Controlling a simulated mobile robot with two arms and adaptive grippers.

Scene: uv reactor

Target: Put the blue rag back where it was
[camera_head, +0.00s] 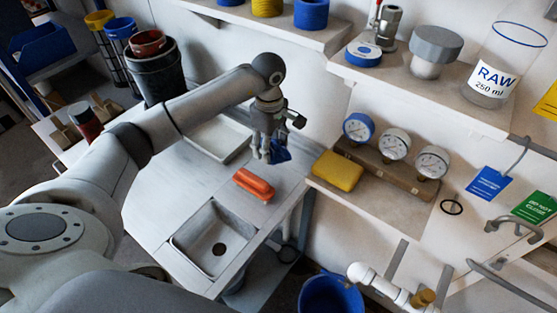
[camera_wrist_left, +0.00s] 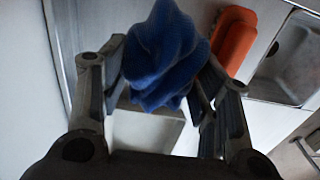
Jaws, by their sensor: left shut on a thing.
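The blue rag (camera_wrist_left: 163,55) is bunched up between the fingers of my left gripper (camera_wrist_left: 160,85) in the left wrist view. In the head view a dark blue bit of the rag (camera_head: 280,151) shows beside the left gripper (camera_head: 265,153). The gripper is shut on it and points down above the white counter (camera_head: 150,205), near the back wall. Whether the rag touches the counter cannot be told. My right gripper is not in view.
An orange-red object (camera_head: 254,185) lies between the gripper and the sink (camera_head: 213,240). A white tray (camera_head: 216,138) lies behind. A shelf (camera_head: 385,208) to the right holds a yellow sponge (camera_head: 338,170) and several gauges. A blue bucket (camera_head: 330,294) stands below.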

